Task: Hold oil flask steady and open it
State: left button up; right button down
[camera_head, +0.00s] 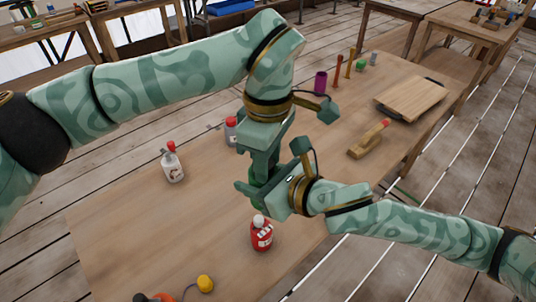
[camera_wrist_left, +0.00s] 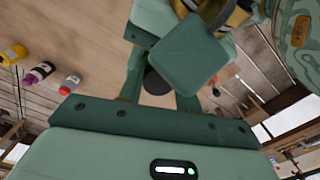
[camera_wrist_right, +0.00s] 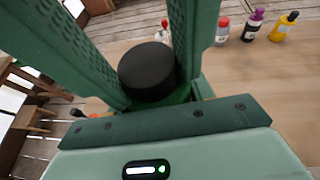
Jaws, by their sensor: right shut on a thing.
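The oil flask is green with a wide black cap (camera_wrist_right: 148,70). A strip of its green body (camera_wrist_right: 168,97) shows below the cap in the right wrist view. My right gripper (camera_head: 252,190) is shut on the flask above the table. My left gripper (camera_head: 262,158) points down from above, its open fingers on either side of the cap; I cannot tell whether they touch it. The cap also shows between the fingers in the left wrist view (camera_wrist_left: 155,82). In the head view the grippers hide most of the flask.
A red bottle (camera_head: 262,237) stands in front of the grippers. A white bottle (camera_head: 172,167) and a grey bottle (camera_head: 231,132) stand to the left. The table's left front is mostly clear.

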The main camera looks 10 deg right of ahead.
pick_arm(q)
jog(key=o, duration=1.1)
jog(key=shift+w+r, duration=0.1)
jog(key=shift+w, duration=0.1)
